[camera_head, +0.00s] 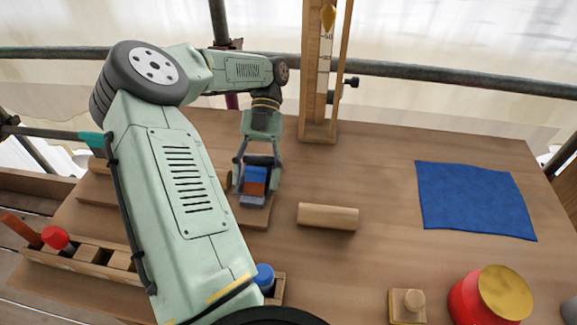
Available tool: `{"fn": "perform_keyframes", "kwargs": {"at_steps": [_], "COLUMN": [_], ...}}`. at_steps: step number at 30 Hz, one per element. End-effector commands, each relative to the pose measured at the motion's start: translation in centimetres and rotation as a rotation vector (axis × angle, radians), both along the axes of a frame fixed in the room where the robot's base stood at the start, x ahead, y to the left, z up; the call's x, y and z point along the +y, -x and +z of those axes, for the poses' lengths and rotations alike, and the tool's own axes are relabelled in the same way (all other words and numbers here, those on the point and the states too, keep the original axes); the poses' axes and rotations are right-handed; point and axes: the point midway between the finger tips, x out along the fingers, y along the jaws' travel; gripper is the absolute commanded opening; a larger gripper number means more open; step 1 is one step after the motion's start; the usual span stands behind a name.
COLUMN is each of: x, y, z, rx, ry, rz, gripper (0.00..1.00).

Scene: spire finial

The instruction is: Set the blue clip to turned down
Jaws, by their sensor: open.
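My gripper (254,188) points down at the wooden board left of the table's middle, with its jaws open. Between and just below its fingers is a small blue piece (252,199) with a red-orange part (255,181) in it. This may be the blue clip, but it is small and partly covered by the fingers, so I cannot tell which way it is turned or whether the fingers touch it. It is over a small wooden base (250,217). A blue rounded piece (264,276) shows beside my arm, partly hidden by it.
A wooden cylinder (328,216) lies just right of the gripper. A tall wooden frame (318,128) stands behind it. A blue cloth (470,200), a red pot with a gold top (490,297) and a wooden block (408,306) are to the right. A wooden tray (75,264) is at left.

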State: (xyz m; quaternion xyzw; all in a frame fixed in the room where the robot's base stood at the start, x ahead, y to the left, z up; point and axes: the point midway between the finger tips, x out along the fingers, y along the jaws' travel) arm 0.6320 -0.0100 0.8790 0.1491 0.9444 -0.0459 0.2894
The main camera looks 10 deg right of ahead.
Motion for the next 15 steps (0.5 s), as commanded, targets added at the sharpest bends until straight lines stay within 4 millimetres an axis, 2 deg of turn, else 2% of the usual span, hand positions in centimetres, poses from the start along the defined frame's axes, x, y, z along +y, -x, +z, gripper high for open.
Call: {"fn": "perform_keyframes", "kwargs": {"at_steps": [8, 15], "x": [0.08, 0.18], "y": [0.1, 0.43], "z": [0.03, 0.19], "rx": [-0.03, -0.136], "ry": [0.013, 0.051], "rz": [0.001, 0.002], "gripper": [0.57, 0.57]}}
